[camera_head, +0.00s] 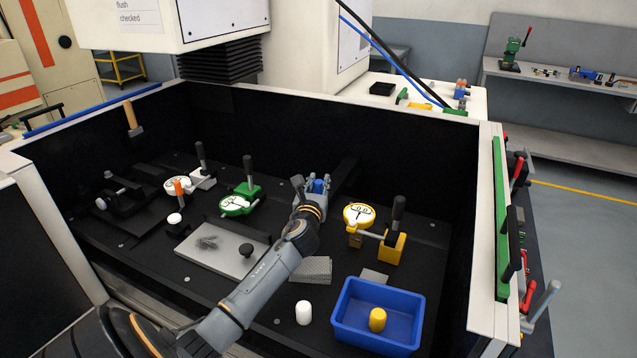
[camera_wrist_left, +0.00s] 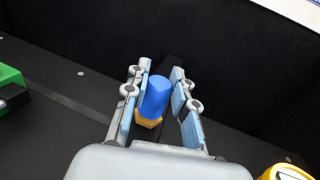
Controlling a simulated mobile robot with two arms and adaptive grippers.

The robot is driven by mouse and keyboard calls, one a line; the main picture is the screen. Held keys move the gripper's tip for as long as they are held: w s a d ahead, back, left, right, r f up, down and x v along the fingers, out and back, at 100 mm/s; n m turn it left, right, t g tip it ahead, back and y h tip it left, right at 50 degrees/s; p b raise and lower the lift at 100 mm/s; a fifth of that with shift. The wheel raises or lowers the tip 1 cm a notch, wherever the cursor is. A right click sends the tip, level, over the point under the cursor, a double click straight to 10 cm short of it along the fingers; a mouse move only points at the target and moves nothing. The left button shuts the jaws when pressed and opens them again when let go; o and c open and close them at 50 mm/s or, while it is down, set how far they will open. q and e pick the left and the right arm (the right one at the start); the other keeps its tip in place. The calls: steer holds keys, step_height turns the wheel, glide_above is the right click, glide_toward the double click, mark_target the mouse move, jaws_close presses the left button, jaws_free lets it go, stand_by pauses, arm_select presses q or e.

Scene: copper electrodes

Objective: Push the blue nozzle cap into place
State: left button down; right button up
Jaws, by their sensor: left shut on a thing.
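The blue nozzle cap (camera_head: 319,186) is at the back middle of the black-walled work bay. In the left wrist view the cap (camera_wrist_left: 156,93) stands a little tilted on a brass-coloured hex part (camera_wrist_left: 148,120). My left gripper (camera_head: 314,184) reaches in from the lower left and is shut on the cap; its fingers (camera_wrist_left: 160,98) stand on both sides of it. How far the cap sits down on the brass part I cannot tell. The fingers partly hide the cap in the head view. My right gripper is not in view.
A yellow dial gauge (camera_head: 359,214) and yellow clamp (camera_head: 391,247) stand right of my arm. Green (camera_head: 247,190) and white (camera_head: 201,178) clamps stand left. A blue bin (camera_head: 345,323) holds a yellow cylinder (camera_head: 377,319). A white cylinder (camera_head: 304,312) and grey plate (camera_head: 221,248) are nearer.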

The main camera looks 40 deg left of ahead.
arm_select(q)
steer(key=shift+f, duration=0.3)
steer(key=c, duration=1)
jaws_free()
steer(key=v, duration=1.2)
steer(key=shift+a, duration=0.1)
steer(key=shift+r, duration=0.1)
